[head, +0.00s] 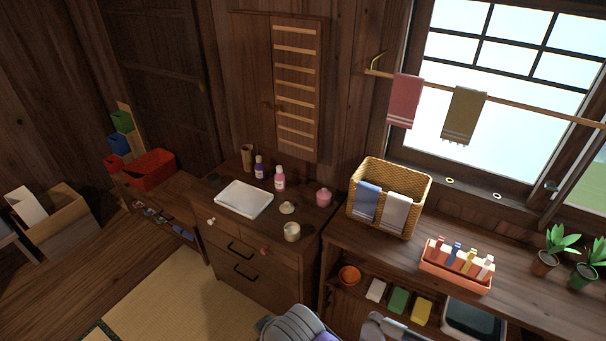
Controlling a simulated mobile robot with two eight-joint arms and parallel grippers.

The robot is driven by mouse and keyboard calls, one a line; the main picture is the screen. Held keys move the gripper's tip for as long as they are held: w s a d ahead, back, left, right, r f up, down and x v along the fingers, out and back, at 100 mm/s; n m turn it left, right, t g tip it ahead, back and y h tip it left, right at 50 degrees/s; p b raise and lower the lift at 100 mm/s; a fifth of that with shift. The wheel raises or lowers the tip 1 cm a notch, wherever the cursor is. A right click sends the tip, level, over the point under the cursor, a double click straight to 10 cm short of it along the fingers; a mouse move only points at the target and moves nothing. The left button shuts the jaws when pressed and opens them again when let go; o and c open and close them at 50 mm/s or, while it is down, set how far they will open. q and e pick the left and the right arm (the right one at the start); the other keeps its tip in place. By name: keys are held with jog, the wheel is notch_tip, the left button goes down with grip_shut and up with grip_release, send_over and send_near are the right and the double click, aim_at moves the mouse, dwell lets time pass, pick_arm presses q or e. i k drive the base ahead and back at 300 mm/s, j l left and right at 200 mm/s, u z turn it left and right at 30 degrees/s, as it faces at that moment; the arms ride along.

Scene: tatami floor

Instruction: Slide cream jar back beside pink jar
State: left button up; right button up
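The cream jar (292,232) stands upright near the front right edge of the dark wooden cabinet (263,236). The pink jar (323,197) stands behind it and to the right, close to the cabinet's right side. A clear gap of cabinet top lies between the two jars. Grey parts of my own body show at the bottom edge, well below the cabinet top. No gripper fingers can be made out.
A small pale item (287,208) lies just behind the cream jar. A pink bottle (280,178), a purple bottle (259,167) and a white tray (244,199) are farther left. A wicker basket (422,190) stands on the counter at right.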

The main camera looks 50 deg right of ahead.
aim_at(292, 230)
jog(key=z, duration=1.3)
